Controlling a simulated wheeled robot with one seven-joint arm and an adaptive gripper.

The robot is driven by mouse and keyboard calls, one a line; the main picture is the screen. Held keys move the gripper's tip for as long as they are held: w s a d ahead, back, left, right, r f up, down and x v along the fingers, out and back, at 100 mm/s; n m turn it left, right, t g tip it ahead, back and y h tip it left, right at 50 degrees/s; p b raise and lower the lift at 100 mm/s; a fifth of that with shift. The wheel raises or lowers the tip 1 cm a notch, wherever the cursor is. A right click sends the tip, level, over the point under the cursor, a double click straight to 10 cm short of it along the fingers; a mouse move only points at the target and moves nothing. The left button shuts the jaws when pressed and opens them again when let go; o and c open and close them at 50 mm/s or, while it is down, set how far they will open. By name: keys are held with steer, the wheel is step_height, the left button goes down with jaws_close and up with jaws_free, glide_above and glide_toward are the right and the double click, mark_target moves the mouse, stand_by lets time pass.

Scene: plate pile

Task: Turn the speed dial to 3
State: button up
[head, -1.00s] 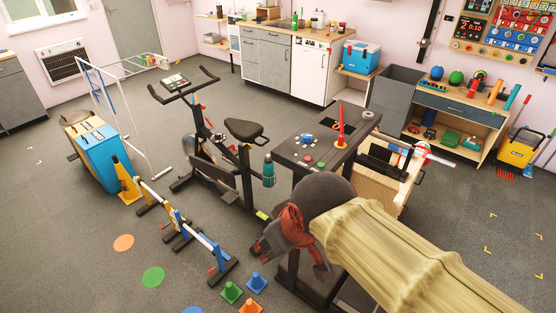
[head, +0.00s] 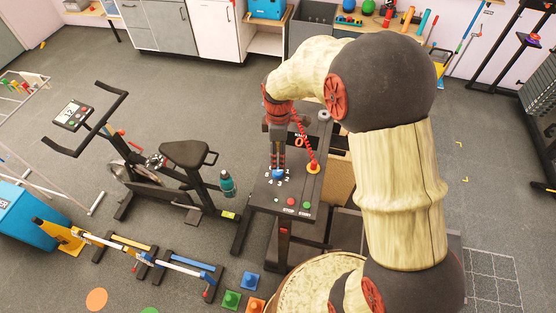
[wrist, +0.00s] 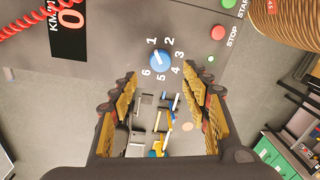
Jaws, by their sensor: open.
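The blue speed dial (wrist: 162,60) sits on the dark console (wrist: 110,50), with the numbers 1 to 6 printed around it. A short white mark shows on the dial, seemingly toward the 1, but it is too small to be sure. In the head view the dial (head: 278,174) is just below my gripper (head: 278,163). In the wrist view my gripper (wrist: 160,84) is open and empty, its two fingers spread on either side below the dial. I cannot tell whether a fingertip touches it.
A red stop button (wrist: 218,32) and a green start button (wrist: 229,4) are beside the dial. A red coiled cord (head: 309,147) rises from the console. A display (wrist: 70,22) shows a red 0. An exercise bike (head: 165,165) stands to the left.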

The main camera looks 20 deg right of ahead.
mark_target(278, 171)
steer(key=shift+f, duration=0.3)
steer(key=shift+s+a+f, duration=0.1)
steer(key=shift+s+f, duration=0.05)
steer(key=shift+f, duration=3.7)
steer(key=shift+c, duration=1.1)
steer(key=c, duration=0.9)
